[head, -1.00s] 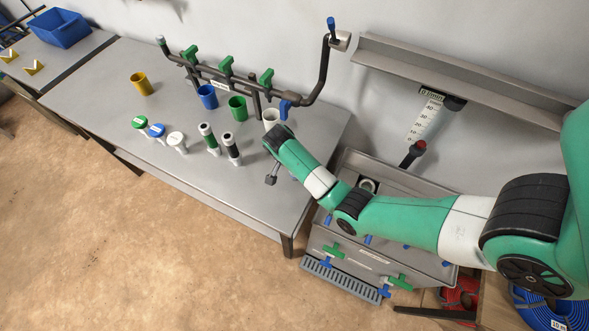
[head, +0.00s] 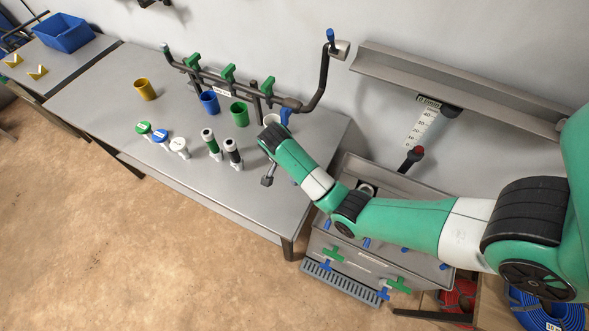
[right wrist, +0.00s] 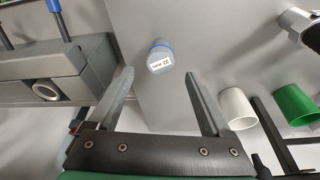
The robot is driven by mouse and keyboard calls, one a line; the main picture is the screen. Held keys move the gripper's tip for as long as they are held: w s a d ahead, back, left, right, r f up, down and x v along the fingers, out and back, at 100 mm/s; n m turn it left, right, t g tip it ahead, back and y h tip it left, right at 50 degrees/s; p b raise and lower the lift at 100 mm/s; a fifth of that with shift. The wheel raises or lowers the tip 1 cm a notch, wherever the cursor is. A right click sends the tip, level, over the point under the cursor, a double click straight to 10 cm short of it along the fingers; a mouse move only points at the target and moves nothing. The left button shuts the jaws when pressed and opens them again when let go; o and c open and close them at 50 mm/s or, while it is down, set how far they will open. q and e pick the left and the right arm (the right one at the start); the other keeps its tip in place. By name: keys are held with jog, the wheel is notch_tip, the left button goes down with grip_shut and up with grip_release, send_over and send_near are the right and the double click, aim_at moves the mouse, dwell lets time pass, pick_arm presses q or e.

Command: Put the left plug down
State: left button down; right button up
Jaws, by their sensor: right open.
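A short grey cylinder with a blue band and a white label (right wrist: 160,57), which looks like a plug, stands on the bench in the right wrist view. My right gripper (right wrist: 168,98) is open, with the cylinder beyond its two fingertips and nothing between the fingers. Two dark upright pieces with pale collars, one green (head: 211,144) and one black (head: 233,153), stand on the bench left of my arm. My left gripper does not show. I cannot tell which piece is the left plug.
A pipe manifold (head: 222,92) with green valves runs along the bench's back. Yellow (head: 146,91), blue (head: 209,102), green (head: 240,114) and white (right wrist: 236,108) cups stand nearby. A grey box (right wrist: 48,82) is beside the gripper. The bench's front left (head: 105,118) is clear.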

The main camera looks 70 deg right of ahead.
jog(key=p+v, duration=0.5)
jog(key=v, duration=0.2)
jog(key=shift+r, duration=0.25)
jog(key=shift+f, duration=0.1)
